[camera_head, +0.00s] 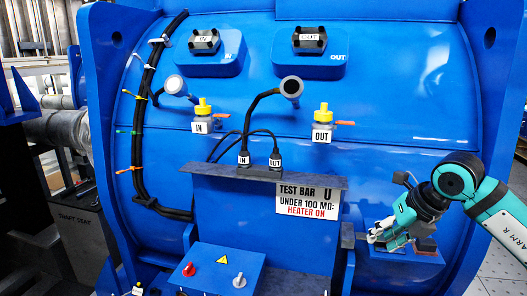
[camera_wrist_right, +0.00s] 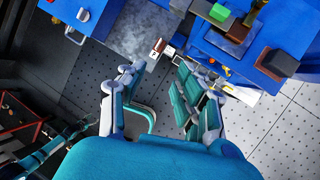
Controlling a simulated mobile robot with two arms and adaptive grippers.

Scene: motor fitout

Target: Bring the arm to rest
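My right arm (camera_head: 503,222), teal and grey, comes in from the right edge in the head view. Its gripper (camera_head: 380,236) is over a small blue ledge at the lower right of the big blue housing. In the right wrist view the two fingers of the right gripper (camera_wrist_right: 157,76) stand apart, with a gap between them and nothing clearly held. A small brown piece with a white tag (camera_wrist_right: 157,48) shows beyond the fingertips; I cannot tell its exact distance. My left gripper is not in view.
The blue housing (camera_head: 400,110) fills the head view. A grey bar (camera_head: 255,177) with IN and OUT plugs, a test sign (camera_head: 307,200) and a blue control box (camera_head: 220,262) stand near. In the wrist view, blue shelves with blocks (camera_wrist_right: 278,62) lie ahead; perforated floor (camera_wrist_right: 285,130) is clear.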

